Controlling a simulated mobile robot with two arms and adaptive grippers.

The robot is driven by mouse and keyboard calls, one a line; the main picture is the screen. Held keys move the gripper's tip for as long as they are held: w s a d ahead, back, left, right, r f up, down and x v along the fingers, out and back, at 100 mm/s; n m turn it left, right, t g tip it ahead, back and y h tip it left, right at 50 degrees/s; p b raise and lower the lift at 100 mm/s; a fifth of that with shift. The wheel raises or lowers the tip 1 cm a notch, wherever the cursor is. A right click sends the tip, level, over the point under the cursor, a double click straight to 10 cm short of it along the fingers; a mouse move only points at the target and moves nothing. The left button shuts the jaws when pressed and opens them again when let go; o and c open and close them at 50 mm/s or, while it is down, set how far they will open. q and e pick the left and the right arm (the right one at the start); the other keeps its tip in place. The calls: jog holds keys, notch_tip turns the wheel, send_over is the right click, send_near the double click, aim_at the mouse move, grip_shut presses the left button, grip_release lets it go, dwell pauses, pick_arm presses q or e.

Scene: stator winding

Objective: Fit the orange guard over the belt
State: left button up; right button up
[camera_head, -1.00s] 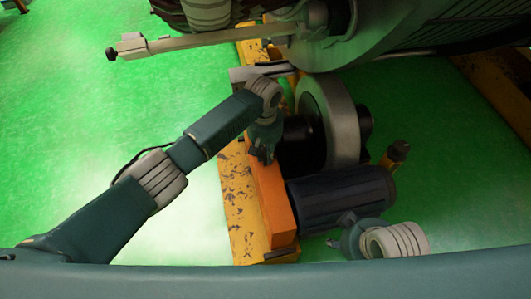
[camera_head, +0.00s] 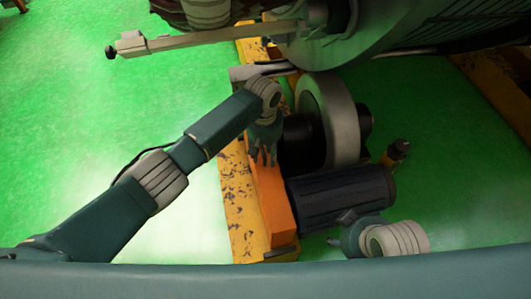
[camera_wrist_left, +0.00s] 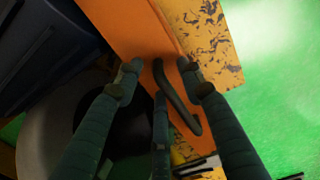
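The orange guard (camera_head: 272,203) stands along the left side of the dark ribbed motor (camera_head: 342,197), against a worn yellow beam. In the left wrist view the guard (camera_wrist_left: 130,22) fills the top middle, with a dark curved handle (camera_wrist_left: 178,102) on its face. My left gripper (camera_head: 264,155) is at the guard's far end. Its fingers are spread in the left wrist view (camera_wrist_left: 160,80), with the handle between them and no clear grip on it. The belt is hidden from view. My right gripper (camera_head: 346,236) is beside the motor's near side; its fingers are unclear.
A large grey wheel (camera_head: 341,120) with a black hub is beyond the motor. The yellow beam (camera_head: 236,200) runs along the guard's left. A big round machine (camera_head: 400,35) and a grey bar (camera_head: 190,40) lie beyond. The green floor at left is clear.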

pick_arm(q)
notch_tip(320, 180, up, 12)
dwell(0.4)
